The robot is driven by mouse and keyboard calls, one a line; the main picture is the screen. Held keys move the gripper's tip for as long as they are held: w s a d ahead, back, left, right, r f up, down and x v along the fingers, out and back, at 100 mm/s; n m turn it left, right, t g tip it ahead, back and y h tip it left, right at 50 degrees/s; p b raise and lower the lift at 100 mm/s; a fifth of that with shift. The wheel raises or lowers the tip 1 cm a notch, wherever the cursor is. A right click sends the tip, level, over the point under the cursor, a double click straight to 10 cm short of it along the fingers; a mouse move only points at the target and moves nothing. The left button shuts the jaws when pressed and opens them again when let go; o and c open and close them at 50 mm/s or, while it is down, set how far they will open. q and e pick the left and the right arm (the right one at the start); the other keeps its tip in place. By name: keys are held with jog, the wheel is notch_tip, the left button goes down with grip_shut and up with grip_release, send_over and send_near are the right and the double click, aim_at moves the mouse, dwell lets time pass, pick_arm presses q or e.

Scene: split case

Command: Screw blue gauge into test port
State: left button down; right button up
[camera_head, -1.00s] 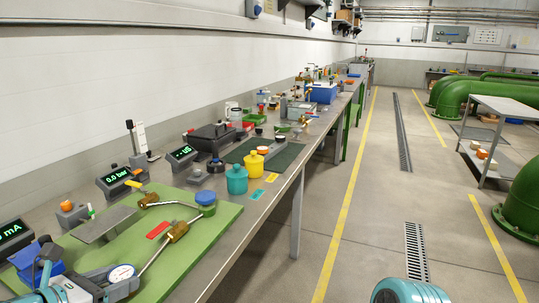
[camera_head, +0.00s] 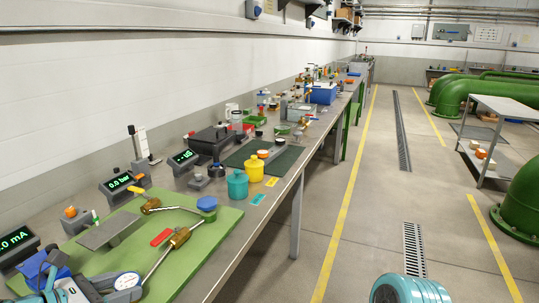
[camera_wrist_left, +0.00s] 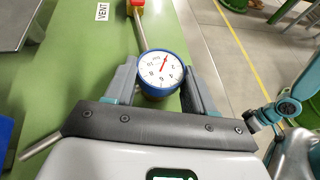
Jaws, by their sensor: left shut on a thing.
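The blue gauge (camera_wrist_left: 161,73) has a blue rim, a white dial and a red needle. In the left wrist view it sits between the two fingers of my left gripper (camera_wrist_left: 160,88), which is shut on it. In the head view my left gripper (camera_head: 108,287) is at the bottom left, and the gauge's white dial (camera_head: 127,281) faces up at its tip. A thin metal pipe (camera_head: 158,262) runs from a brass valve to beside the gauge. The test port under the gauge is hidden, so I cannot tell whether they touch. My right gripper is out of view.
A green board (camera_head: 195,258) holds the piping, a red-handled brass valve (camera_head: 180,236) and a blue-topped round part (camera_head: 207,204). Digital readouts (camera_head: 122,183) stand along the left. Teal (camera_head: 237,184) and yellow (camera_head: 255,169) pots stand beyond.

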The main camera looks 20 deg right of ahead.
aim_at(117, 286)
pick_arm(q)
jog(key=c, duration=0.7)
grip_release()
jog(key=shift+w+d+r, duration=0.1)
jog(key=shift+r, duration=0.05)
jog(key=p+v, duration=0.2)
jog(key=v, duration=0.3)
jog(key=shift+a, duration=0.25)
jog(key=shift+p+v, duration=0.3)
jog(key=shift+v, duration=0.6)
jog(key=shift+d, duration=0.1)
